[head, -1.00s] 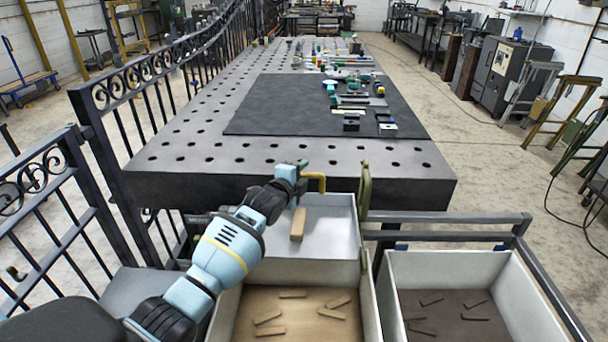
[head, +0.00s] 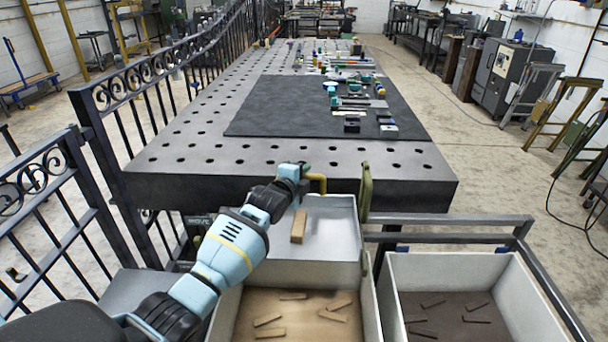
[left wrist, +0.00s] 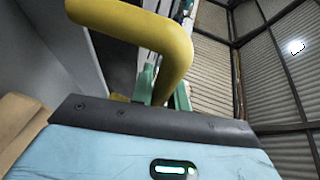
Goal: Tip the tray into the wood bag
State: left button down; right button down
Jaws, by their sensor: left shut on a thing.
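The tray (head: 335,222) is pale grey with raised walls, beyond and above the near-left bin, and one wood block (head: 299,226) lies in it. My left gripper (head: 310,180) is at the tray's far-left side, shut on a yellow bent handle (head: 321,179). The handle also shows large in the left wrist view (left wrist: 150,32), with the block's edge at the left there. The near-left bin (head: 223,318), pale-walled with several wood pieces on a tan floor, looks like the wood bag. My right gripper is not in view.
A second bin (head: 395,290) with several dark pieces stands at the right, beside a dark rail (head: 450,218). A green upright piece (head: 365,195) stands at the tray's right edge. The perforated steel table (head: 200,150) is just beyond. An iron fence (head: 110,110) runs along the left.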

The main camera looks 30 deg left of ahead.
pick_arm(q)
jog(key=shift+r, duration=0.1)
